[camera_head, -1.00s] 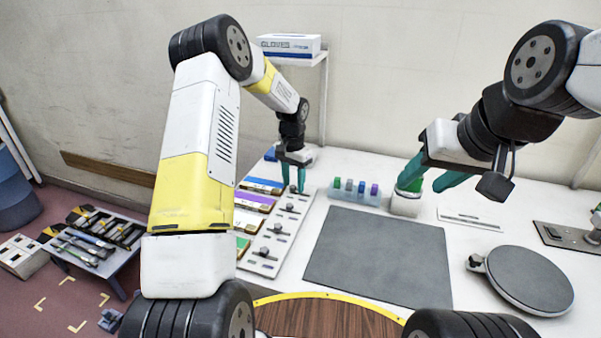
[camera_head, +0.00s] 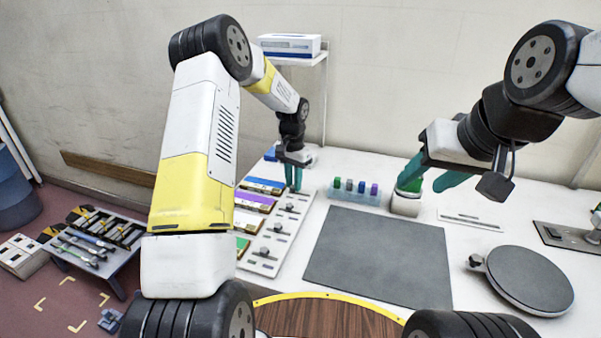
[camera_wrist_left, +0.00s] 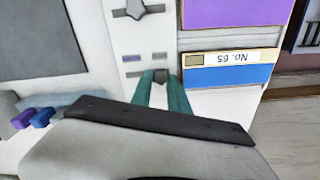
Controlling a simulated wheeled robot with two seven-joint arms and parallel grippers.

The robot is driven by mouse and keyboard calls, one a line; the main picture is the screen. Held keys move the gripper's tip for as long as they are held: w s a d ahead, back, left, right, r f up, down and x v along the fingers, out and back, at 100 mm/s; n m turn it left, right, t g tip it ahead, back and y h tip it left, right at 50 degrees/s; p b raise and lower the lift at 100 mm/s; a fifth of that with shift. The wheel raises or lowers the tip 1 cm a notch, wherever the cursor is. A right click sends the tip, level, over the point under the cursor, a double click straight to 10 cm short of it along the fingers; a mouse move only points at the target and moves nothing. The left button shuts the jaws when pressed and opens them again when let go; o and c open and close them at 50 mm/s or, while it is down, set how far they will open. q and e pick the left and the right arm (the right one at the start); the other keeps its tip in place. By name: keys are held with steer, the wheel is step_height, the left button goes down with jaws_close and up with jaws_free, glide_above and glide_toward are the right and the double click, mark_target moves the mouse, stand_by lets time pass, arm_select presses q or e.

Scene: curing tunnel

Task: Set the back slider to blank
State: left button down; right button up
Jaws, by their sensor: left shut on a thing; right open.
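A white slider panel (camera_head: 264,258) lies on the table with several dark knobs along its length. My left gripper (camera_head: 293,187) is over the panel's back end, its teal fingers pointing down and shut on the back slider's knob. In the left wrist view the dark back slider knob (camera_wrist_left: 160,76) shows between the fingertips, largely hidden by them. Small purple and green marks lie beside its track. Another slider knob (camera_wrist_left: 135,10) is further along the panel. My right gripper (camera_head: 432,183) is open, its teal fingers near a green-topped white holder (camera_head: 405,204).
Coloured label bins, including a blue one (camera_wrist_left: 225,77) marked No. 65, line the panel's side. A rack of coloured pegs (camera_head: 355,197) stands to its right. A grey mat (camera_head: 380,255) and a round grey plate (camera_head: 528,280) lie on the table.

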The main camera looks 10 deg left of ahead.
mark_target(300, 193)
stand_by(0.8)
arm_select(q)
steer(key=shift+s+d, duration=0.2)
steer(key=shift+d, duration=0.95)
steer(key=c, duration=1.3)
jaws_free()
steer(key=shift+a, duration=0.1)
steer(key=shift+o, duration=0.2)
steer(key=shift+r, duration=0.15)
step_height(300, 193, up, 8)
steer(key=shift+f, duration=0.2)
